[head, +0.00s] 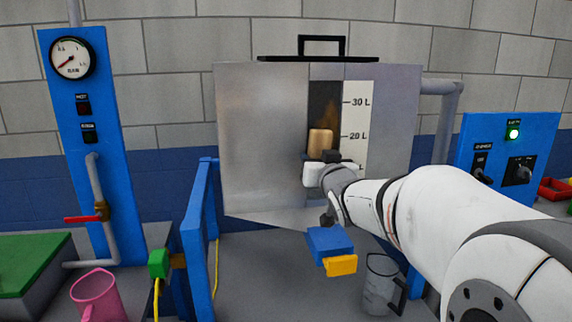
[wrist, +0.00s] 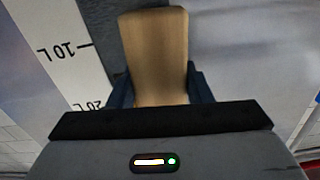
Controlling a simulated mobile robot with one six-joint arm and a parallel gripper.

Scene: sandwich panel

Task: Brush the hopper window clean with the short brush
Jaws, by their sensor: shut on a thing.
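The grey hopper (head: 262,140) stands against the wall with a dark upright window (head: 325,96) beside a white litre scale (head: 358,120). A brown smear shows on the window's upper part. My gripper (head: 325,160) is at the window's lower part, shut on the short brush, a tan block (head: 320,141). In the wrist view the brush (wrist: 155,50) stands between the dark blue fingers of my gripper (wrist: 158,92), by the scale (wrist: 62,50) and a strip of the dark window (wrist: 97,35). Its bristles and any contact with the window are hidden; my arm covers the window's bottom.
A blue block with a yellow end (head: 332,248) shows below my wrist. A grey metal jug (head: 380,284) and a pink jug (head: 97,296) stand low in front. A blue gauge panel (head: 85,150) is left, a blue switch box (head: 508,155) right. A blue rail (head: 197,235) stands left.

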